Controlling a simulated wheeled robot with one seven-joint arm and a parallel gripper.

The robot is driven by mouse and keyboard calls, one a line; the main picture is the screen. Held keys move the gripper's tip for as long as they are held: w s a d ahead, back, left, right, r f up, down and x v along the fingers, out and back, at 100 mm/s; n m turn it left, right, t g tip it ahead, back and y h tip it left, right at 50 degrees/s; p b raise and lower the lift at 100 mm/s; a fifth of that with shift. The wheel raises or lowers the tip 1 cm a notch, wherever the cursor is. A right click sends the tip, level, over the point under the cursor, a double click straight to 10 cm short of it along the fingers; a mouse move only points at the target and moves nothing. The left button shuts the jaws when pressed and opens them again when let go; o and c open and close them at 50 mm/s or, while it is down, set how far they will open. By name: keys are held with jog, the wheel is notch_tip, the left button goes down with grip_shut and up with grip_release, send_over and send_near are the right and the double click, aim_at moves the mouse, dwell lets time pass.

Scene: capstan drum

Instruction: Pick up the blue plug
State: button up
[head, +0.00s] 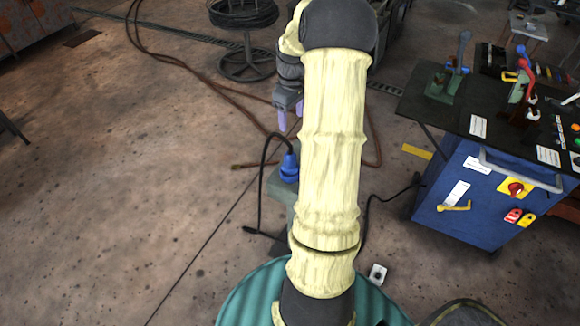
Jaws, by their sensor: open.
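The blue plug (289,167) stands on a grey-green pedestal (280,190), just left of my pale yellow arm. A black cable leaves the plug's top, arcs left and hangs to the floor. My gripper (290,115) has two purple fingers. It is open and empty, and it appears above the plug in the picture, apart from it. My arm covers the right part of the pedestal.
A blue cart (470,195) with a dark top carrying levers and tools stands at right. A cable reel (243,45) stands at the back. A reddish hose (190,90) lies across the floor. A small white socket box (377,274) lies near my base.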

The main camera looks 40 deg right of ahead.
aim_at(290, 153)
notch_tip(290, 153, down, 12)
jog(key=shift+a+f+p, duration=0.1)
jog(key=shift+a+p, duration=0.05)
jog(key=shift+p, duration=0.3)
jog(key=shift+f, duration=0.1)
dwell(0.3)
notch_tip(290, 153, down, 5)
jog(key=shift+a+p, duration=0.15)
jog(key=shift+p, duration=0.4)
jog(key=c, duration=1.2)
